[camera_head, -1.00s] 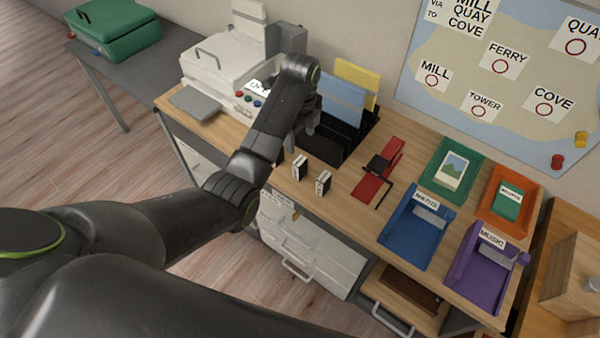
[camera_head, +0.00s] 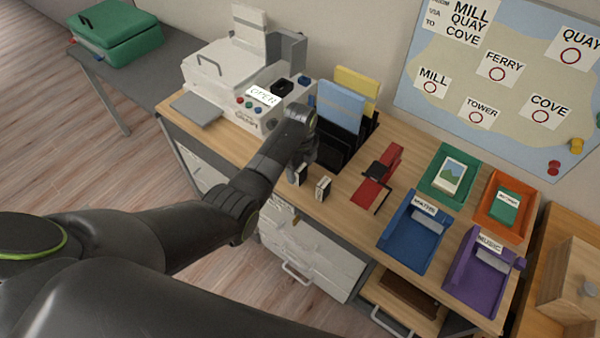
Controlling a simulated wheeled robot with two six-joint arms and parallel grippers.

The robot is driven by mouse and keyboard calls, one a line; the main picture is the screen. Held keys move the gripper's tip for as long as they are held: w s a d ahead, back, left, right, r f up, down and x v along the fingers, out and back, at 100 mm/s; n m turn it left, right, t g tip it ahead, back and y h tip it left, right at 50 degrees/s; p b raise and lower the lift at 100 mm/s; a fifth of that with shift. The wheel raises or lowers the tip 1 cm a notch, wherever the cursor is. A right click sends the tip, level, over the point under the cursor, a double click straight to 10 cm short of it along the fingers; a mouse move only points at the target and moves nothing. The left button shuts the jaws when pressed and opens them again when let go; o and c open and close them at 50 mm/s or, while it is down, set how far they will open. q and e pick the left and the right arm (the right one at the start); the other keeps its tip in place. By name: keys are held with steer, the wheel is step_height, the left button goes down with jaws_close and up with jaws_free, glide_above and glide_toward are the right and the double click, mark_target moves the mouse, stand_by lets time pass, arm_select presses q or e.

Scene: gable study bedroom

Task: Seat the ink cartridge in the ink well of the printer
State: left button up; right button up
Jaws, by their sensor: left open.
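The white printer (camera_head: 225,75) stands at the back left of the desk, with an "OPEN" label and coloured buttons on its front. A dark opening (camera_head: 283,85) shows in its top right part, which looks like the ink well. Two small black-and-white cartridges stand on the desk: one on the left (camera_head: 299,177) and one on the right (camera_head: 323,189). My left gripper (camera_head: 303,172) points down just above and behind the left cartridge, open. Its fingers are dark and small, and I cannot tell if they touch the cartridge. My right gripper is not in view.
A black file holder (camera_head: 330,150) with blue and yellow folders stands close behind my left gripper. A red stapler-like tool (camera_head: 377,180) lies right of the cartridges. Green, orange, blue (camera_head: 405,243) and purple (camera_head: 470,280) trays fill the desk's right side.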

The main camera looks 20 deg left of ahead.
arm_select(q)
steer(key=c, duration=1.2)
steer(key=shift+o, duration=0.2)
step_height(320, 180, up, 10)
steer(key=shift+b, duration=0.3)
